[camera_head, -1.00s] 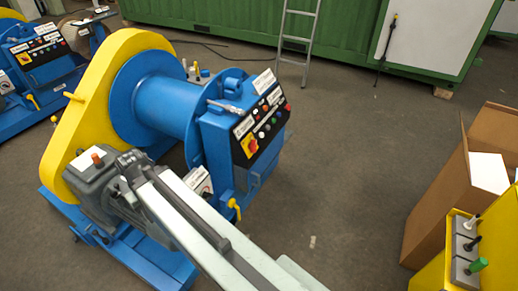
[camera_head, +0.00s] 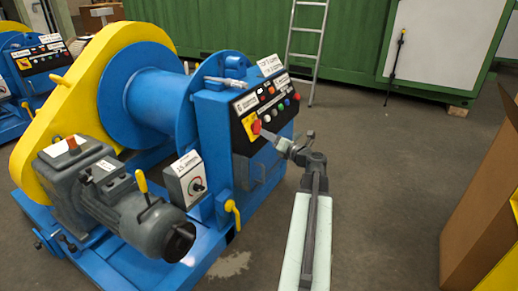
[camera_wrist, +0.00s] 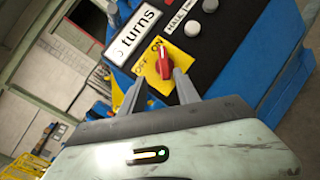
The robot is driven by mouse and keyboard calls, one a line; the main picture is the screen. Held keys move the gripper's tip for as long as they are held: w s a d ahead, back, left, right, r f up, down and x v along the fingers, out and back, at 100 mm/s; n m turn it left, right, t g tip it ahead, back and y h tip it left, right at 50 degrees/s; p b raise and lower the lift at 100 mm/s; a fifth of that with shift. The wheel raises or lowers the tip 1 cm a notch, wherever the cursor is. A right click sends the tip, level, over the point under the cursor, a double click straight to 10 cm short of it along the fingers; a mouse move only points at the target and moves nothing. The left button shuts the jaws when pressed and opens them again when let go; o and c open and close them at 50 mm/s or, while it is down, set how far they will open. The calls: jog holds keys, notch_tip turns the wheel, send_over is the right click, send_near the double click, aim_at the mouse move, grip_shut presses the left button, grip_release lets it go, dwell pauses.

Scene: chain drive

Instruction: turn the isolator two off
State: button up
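The isolator is a red rotary knob (camera_head: 256,127) on a yellow plate on the blue machine's sloping black panel. In the wrist view the red knob (camera_wrist: 163,62) sits on the yellow plate (camera_wrist: 148,70) marked OFF and ON, and its upper end lies near the ON word. My gripper (camera_head: 270,136) is at the panel in front of the knob. In the wrist view the gripper's two fingers (camera_wrist: 159,78) are apart, with the knob between or just beyond their tips. Contact cannot be told. No number two shows on the plate.
Buttons and lamps (camera_head: 280,107) sit close to the knob on the same panel. A small box with a dial (camera_head: 187,183) and a yellow valve handle (camera_head: 233,213) are lower down. A similar machine (camera_head: 35,72) stands at left. A cardboard box (camera_head: 480,200) is at right. Floor between is clear.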

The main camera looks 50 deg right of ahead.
aim_at(260, 127)
jog(key=shift+m, duration=0.5)
jog(key=w, duration=0.2)
jog(key=w+d, duration=0.1)
jog(key=w, duration=0.1)
jog(key=w+d, duration=0.1)
jog(key=w, duration=0.1)
jog(key=shift+w+d, duration=0.25)
jog(key=shift+w, duration=0.15)
jog(key=shift+c, duration=0.4)
